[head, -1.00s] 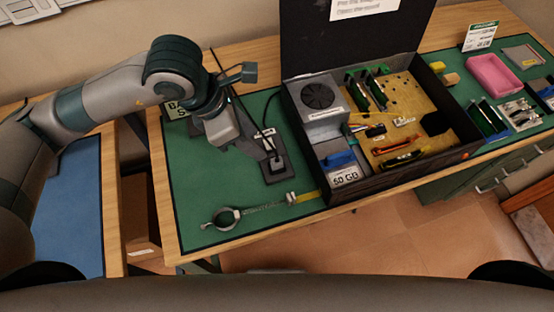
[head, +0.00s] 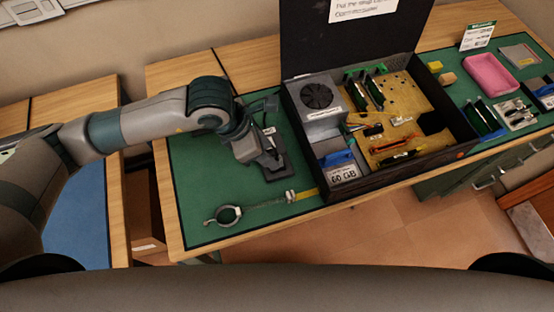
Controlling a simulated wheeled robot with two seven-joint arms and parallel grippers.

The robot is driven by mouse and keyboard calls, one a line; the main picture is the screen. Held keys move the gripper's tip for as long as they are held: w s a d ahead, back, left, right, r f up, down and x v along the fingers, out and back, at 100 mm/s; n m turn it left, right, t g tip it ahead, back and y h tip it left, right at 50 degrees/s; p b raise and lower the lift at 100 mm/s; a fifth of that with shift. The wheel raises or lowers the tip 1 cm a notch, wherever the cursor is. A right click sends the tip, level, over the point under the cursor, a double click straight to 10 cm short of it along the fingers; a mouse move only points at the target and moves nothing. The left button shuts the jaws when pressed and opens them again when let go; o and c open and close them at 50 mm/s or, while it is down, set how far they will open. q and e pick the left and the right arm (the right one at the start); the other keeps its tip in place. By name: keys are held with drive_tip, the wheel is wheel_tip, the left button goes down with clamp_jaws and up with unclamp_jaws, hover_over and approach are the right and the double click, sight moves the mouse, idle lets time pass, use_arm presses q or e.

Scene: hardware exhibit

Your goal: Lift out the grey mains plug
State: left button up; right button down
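My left gripper (head: 270,160) is low over a dark grey socket block (head: 279,174) on the green mat, to the left of the open black case. Its hand and fingers cover most of the block. I cannot make out the grey mains plug, which may be hidden behind the hand. I cannot tell whether the fingers are open, shut or touching anything. My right gripper is not in view.
The open black case (head: 400,172) holds a fan unit (head: 318,98) and several circuit parts. A ring-ended tool (head: 228,214) lies at the mat's front. A pink tray (head: 490,75) is at the right. The mat's left part is clear.

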sight(277, 159)
use_arm(q)
drive_tip(key=shift+w+d+f, duration=0.1)
drive_tip(key=shift+f, duration=0.15)
drive_tip(key=p+x, duration=0.2)
drive_tip(key=x, duration=0.1)
drive_tip(key=shift+w, duration=0.1)
drive_tip(key=shift+w+d+f, duration=0.1)
drive_tip(key=shift+d+f, duration=0.05)
drive_tip(key=shift+f, duration=0.45)
drive_tip(key=c, duration=0.9)
